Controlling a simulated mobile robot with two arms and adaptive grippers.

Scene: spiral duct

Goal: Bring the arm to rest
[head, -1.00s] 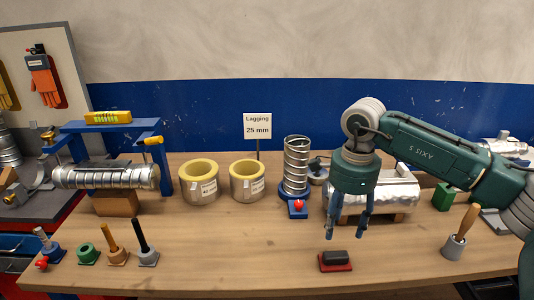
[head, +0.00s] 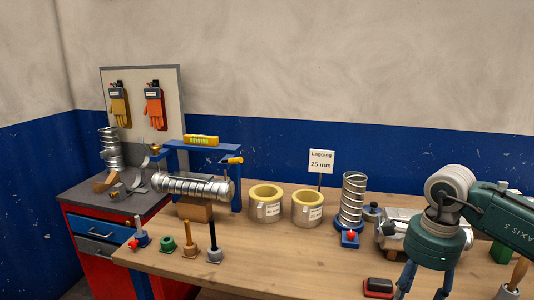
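My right arm comes in from the right edge of the head view. Its green wrist points down, and my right gripper (head: 408,281) hangs over the right part of the wooden workbench (head: 265,262). Its two blue fingers are apart with nothing seen between them, and their tips are close to the bottom edge of the picture. A black block on a red base (head: 379,287) lies just left of the fingers. A silver foil-wrapped piece (head: 396,232) lies behind the wrist, partly hidden by it. My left gripper does not show.
A spiral duct (head: 192,188) rests in a blue frame at the left. Two yellow-lined lagging rings (head: 266,203) and an upright coil (head: 352,202) stand behind. Several small holders with pegs (head: 190,252) stand at the front left. The bench middle is clear. A red cabinet (head: 92,246) stands left.

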